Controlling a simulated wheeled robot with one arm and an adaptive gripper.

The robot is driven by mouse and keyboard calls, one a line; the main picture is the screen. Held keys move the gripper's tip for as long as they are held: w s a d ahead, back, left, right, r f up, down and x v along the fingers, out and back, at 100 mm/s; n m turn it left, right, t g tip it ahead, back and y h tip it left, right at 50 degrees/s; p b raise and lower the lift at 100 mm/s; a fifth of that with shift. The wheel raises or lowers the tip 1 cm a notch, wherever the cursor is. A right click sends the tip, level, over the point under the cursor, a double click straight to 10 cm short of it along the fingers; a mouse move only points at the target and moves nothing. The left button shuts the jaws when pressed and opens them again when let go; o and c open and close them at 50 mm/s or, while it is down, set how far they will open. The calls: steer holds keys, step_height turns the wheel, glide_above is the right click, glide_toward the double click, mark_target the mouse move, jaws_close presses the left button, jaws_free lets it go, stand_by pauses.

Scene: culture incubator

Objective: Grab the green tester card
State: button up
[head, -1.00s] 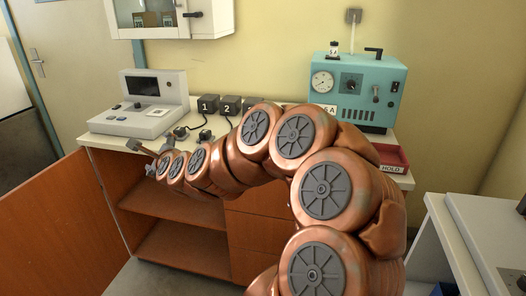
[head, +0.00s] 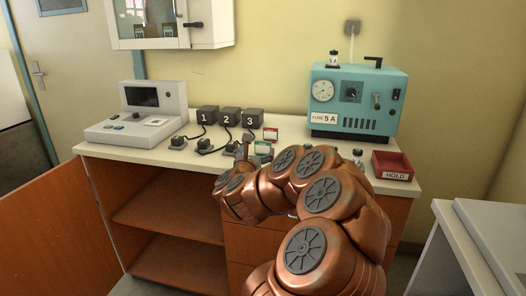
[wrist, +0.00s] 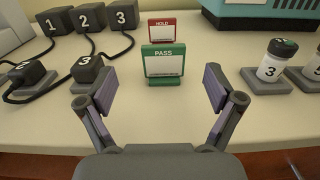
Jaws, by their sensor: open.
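The green tester card (wrist: 163,64) stands upright on the counter in the wrist view, marked PASS with a white panel. It also shows in the head view (head: 263,148), partly covered by my arm. My gripper (wrist: 160,90) is open and empty, with one finger to each side of the card's line and the card a little ahead of the fingertips. In the head view my gripper (head: 243,150) is small and close to the card, at the counter's front part.
A red HOLD card (wrist: 162,26) stands behind the green card. Numbered black boxes (wrist: 88,17) with cables and plugs (wrist: 90,70) are at left.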

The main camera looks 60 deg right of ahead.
mark_target(262, 143)
steer(key=shift+s+x, duration=0.2)
steer(key=shift+x, duration=2.5)
steer(key=c, duration=1.1)
